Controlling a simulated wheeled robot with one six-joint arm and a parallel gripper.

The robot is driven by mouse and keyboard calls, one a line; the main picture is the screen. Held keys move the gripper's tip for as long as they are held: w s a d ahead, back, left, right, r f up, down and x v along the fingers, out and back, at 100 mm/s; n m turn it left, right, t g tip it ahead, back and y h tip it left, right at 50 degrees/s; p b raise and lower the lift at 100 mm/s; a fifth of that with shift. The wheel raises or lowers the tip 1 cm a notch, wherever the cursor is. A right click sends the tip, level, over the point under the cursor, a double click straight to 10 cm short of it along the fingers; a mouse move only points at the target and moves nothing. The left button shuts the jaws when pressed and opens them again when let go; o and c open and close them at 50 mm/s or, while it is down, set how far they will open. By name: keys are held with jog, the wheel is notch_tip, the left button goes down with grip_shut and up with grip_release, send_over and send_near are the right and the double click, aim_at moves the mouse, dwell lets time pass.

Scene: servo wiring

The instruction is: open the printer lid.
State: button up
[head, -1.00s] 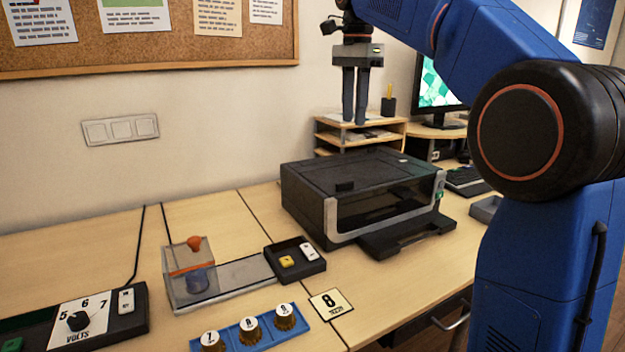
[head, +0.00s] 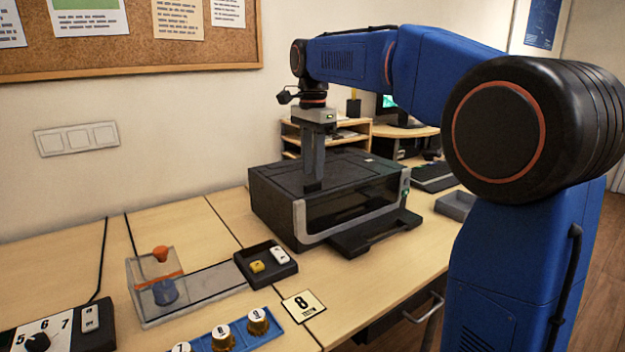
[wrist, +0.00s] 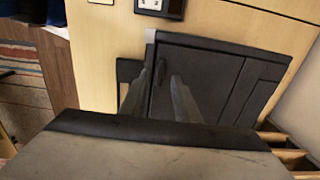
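The dark grey printer (head: 272,213) stands on the desk, and its lid (head: 350,172) lies flat and closed. A small black tab (head: 313,187) sits on the lid near its front left edge. My gripper (head: 313,178) points straight down with its fingertips at or just above this tab. In the wrist view the fingers (wrist: 159,80) are apart, and the tab (wrist: 160,70) shows between their tips over the lid (wrist: 205,75). I cannot tell whether the fingers touch the tab.
An output tray (head: 375,232) juts from the printer's front. A wooden shelf (head: 290,140) stands behind.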

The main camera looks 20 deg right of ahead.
aim_at(313, 183)
jog(key=shift+f, duration=2)
grip_shut()
